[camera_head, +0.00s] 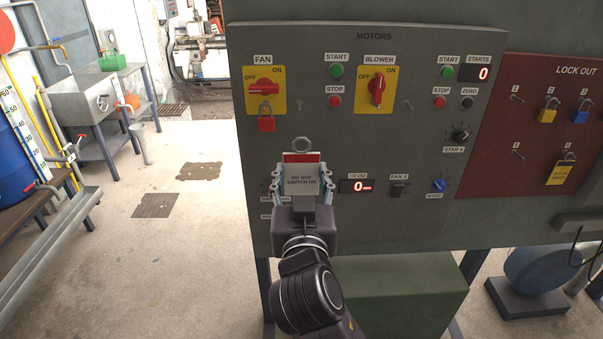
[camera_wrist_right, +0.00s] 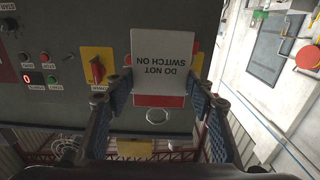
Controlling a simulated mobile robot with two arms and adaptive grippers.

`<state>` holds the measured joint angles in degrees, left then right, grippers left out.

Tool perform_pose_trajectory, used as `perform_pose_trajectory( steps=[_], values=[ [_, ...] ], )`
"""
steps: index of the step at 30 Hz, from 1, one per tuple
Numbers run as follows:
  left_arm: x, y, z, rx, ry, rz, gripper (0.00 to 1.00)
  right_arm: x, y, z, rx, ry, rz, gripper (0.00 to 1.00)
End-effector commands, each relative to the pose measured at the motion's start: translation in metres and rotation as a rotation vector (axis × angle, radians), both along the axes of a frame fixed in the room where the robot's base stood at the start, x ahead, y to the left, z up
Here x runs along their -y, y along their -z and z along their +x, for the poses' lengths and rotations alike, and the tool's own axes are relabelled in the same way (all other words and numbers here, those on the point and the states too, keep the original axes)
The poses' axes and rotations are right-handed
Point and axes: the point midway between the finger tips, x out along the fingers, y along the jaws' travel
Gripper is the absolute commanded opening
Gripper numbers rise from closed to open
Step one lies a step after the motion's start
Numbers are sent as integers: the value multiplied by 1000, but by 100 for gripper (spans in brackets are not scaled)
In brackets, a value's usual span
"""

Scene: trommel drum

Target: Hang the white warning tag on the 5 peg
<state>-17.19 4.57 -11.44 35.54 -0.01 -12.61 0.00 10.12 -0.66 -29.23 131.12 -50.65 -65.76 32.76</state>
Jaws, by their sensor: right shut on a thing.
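The white warning tag (camera_head: 302,179) reads "DO NOT SWITCH ON" and has a red band and a metal ring at its top. My right gripper (camera_head: 301,190) is shut on it, one finger at each side, and holds it upright before the grey panel. In the right wrist view the tag (camera_wrist_right: 161,62) appears upside down, ring lowest, between the fingers. The red lock-out board (camera_head: 535,120) is at the right, with pegs in two rows. A bare peg (camera_head: 519,154) is at its lower left; its numeral is too small to read surely. My left gripper is out of view.
The lock-out board also carries a yellow padlock (camera_head: 547,116), a blue padlock (camera_head: 580,117) and a yellow tag (camera_head: 561,173). A red padlock (camera_head: 266,123) hangs under the FAN switch (camera_head: 264,88). The BLOWER switch (camera_head: 377,89) and several buttons project from the panel.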

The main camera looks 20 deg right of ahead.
Motion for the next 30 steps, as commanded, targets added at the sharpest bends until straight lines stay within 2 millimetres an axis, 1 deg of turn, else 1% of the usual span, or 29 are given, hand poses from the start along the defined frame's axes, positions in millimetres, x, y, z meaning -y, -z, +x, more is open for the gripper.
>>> perform_pose_trajectory(
  steps=[30],
  values=[
    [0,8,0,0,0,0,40,-16,1,-55,-1,-2,1,29]
  ],
)
